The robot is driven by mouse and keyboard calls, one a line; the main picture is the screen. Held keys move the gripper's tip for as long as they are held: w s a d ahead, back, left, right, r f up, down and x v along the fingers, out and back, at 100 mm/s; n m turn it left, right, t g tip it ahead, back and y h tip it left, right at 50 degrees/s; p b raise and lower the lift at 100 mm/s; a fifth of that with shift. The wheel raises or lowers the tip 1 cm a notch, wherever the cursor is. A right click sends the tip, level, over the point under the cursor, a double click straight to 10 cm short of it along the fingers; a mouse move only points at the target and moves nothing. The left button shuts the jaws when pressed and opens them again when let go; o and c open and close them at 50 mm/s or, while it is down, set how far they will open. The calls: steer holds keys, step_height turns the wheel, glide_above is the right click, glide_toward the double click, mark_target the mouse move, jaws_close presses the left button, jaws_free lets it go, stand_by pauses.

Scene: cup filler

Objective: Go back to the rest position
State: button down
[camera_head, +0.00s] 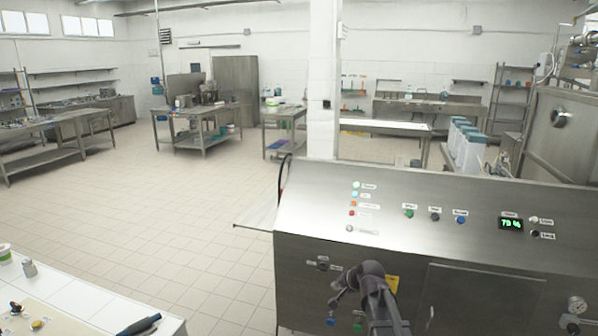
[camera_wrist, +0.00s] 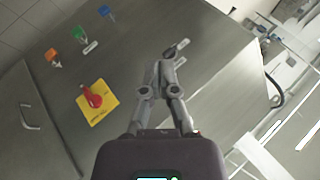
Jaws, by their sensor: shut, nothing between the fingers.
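My gripper (camera_head: 338,296) is in front of the steel machine's front panel (camera_head: 297,290) in the camera_head view. In the camera_wrist view my gripper (camera_wrist: 166,68) has its fingers together with nothing between them. Its tips are near a small dark switch with a label (camera_wrist: 183,43), and I cannot tell if they touch it. A yellow plate with a red knob (camera_wrist: 92,96) is left of the fingers. The same yellow plate (camera_head: 392,282) is partly hidden by my arm in the camera_head view.
The machine's sloped top has coloured buttons, lamps and a green display (camera_head: 511,224). A green switch (camera_wrist: 79,34) and a blue switch (camera_wrist: 104,11) are on the front panel. A white counter (camera_head: 75,287) stands at lower left. The tiled floor (camera_head: 150,200) between is clear.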

steer(key=s+d+f+n+g+h, duration=0.2)
steer(key=s+n+g, duration=0.1)
steer(key=s, duration=0.8)
steer(key=s+d+f+n+g+h, duration=0.2)
steer(key=s+d+f+n+g, duration=0.1)
steer(key=s, duration=0.9)
steer(key=shift+n+g+h, duration=0.3)
steer(key=shift+g, duration=0.3)
